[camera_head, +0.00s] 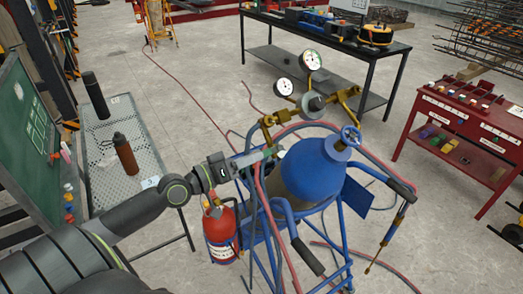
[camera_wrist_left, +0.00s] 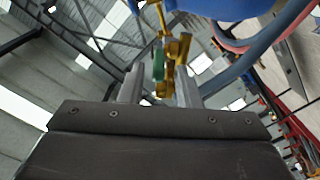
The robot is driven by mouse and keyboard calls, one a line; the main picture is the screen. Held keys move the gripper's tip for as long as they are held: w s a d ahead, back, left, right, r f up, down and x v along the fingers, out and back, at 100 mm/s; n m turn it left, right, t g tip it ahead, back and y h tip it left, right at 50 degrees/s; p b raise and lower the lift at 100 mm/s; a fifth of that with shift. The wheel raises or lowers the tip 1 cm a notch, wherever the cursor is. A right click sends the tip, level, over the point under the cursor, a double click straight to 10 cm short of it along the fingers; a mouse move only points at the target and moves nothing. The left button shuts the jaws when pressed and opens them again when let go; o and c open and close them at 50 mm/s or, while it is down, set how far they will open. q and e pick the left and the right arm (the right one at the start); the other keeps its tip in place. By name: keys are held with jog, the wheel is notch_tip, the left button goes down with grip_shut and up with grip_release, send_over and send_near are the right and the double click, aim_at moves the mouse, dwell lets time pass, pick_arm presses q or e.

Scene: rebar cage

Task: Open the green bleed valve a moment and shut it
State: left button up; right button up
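The green bleed valve (camera_wrist_left: 158,65) shows in the left wrist view on brass fittings (camera_wrist_left: 176,50). My left gripper (camera_wrist_left: 159,88) has its two fingers apart, one on each side of the valve in that view, with gaps visible. I cannot tell how deep the valve sits between the fingertips. In the head view my left gripper (camera_head: 264,156) reaches from the left to a small green part (camera_head: 280,151) under the brass regulator (camera_head: 285,118), left of the blue cylinder (camera_head: 312,168). The valve's handle position is hard to tell. My right gripper is not in view.
Two gauges (camera_head: 312,60) stand above the regulator. Hoses (camera_head: 375,155) loop around the blue cart. A red extinguisher (camera_head: 221,232) hangs below my left wrist. A mesh table (camera_head: 120,170) with bottles is at left; a red shelf (camera_head: 470,125) is at right.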

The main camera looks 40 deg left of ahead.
aim_at(268, 153)
pick_arm(q)
jog(key=shift+p+x, duration=0.4)
jog(key=shift+x, duration=1.5)
grip_shut()
